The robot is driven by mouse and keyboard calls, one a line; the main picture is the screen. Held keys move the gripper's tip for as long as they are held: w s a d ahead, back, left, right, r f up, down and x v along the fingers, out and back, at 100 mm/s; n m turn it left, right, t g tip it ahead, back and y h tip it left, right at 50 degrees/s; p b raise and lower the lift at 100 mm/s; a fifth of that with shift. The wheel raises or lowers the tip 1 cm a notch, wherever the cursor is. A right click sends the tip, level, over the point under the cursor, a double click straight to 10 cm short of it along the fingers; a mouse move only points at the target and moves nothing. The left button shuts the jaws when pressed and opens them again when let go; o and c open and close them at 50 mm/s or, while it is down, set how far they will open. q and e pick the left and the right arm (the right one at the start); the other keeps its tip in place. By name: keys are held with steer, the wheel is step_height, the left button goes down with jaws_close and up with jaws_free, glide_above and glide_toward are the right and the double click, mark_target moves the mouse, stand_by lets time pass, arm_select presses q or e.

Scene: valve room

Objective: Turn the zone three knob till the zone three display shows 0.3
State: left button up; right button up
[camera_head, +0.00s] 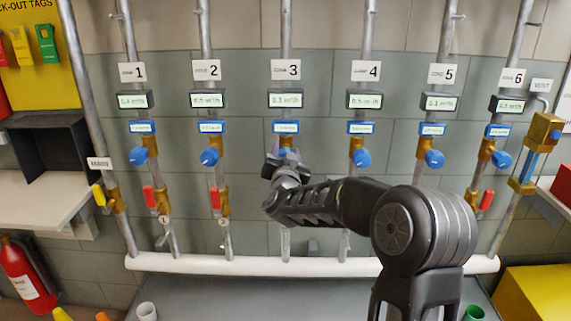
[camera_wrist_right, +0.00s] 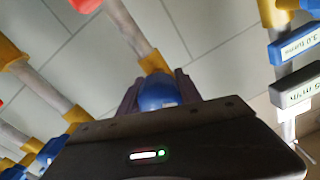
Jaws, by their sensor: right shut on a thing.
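The zone three display (camera_head: 286,99) hangs under the white number 3 plate (camera_head: 286,69) and seems to read 0.3, though the small digits are blurred. My right gripper (camera_head: 286,158) reaches up to the zone three pipe and covers the knob in the head view. In the right wrist view, the blue zone three knob (camera_wrist_right: 158,92) sits between the two fingers of my right gripper (camera_wrist_right: 160,88), which is shut on it. A brass valve body (camera_wrist_right: 152,62) shows just beyond the knob. My left gripper is not in view.
Blue knobs of the neighbouring zones, two (camera_head: 209,156) and four (camera_head: 361,158), stand on either side of my right gripper. Red lever handles (camera_head: 149,197) are lower on some pipes. A white horizontal pipe (camera_head: 200,264) runs below. A dark shelf box (camera_head: 50,150) is at left.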

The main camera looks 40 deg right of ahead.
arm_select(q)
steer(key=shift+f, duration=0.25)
arm_select(e)
steer(key=o, duration=1.3)
steer(key=shift+o, duration=0.2)
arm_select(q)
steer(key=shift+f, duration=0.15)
arm_select(e)
steer(key=v, duration=0.7)
steer(key=shift+s+a, duration=0.25)
steer(key=shift+s, duration=0.05)
